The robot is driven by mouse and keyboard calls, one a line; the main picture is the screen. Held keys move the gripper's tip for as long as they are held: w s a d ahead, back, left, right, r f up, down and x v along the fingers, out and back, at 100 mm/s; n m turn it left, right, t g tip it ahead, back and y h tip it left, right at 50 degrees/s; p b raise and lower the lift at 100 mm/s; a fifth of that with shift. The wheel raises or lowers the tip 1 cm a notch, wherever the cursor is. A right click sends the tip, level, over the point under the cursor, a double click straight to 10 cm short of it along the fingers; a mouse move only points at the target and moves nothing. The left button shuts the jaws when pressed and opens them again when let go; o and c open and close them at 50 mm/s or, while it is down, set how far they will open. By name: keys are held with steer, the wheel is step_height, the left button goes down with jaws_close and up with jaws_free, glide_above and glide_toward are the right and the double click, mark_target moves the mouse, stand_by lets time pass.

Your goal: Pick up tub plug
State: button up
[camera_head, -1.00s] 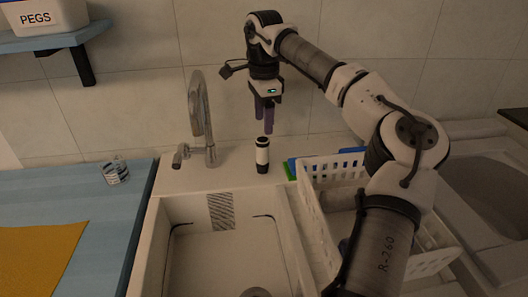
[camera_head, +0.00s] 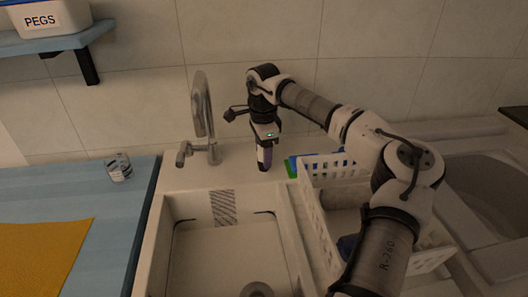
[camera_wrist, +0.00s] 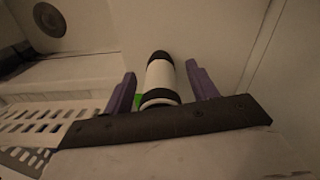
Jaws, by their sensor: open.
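A slim white cylinder with black ends (camera_wrist: 160,76) stands upright on the ledge behind the sink. My gripper (camera_head: 264,156) is lowered over it, with its purple fingers open on either side. In the wrist view the cylinder is between the fingers (camera_wrist: 161,72), with a visible gap on each side. In the head view it is mostly hidden by the fingers. I cannot tell whether this disc is the tub plug or a drain.
A faucet (camera_head: 205,120) stands left of my gripper. A white slotted rack (camera_head: 316,205) is to the right, with green and blue items behind it. The sink basin (camera_head: 213,250) lies in front. A small glass jar (camera_head: 119,167) is on the blue counter.

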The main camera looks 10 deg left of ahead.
steer(key=c, duration=1.1)
steer(key=shift+r, duration=0.15)
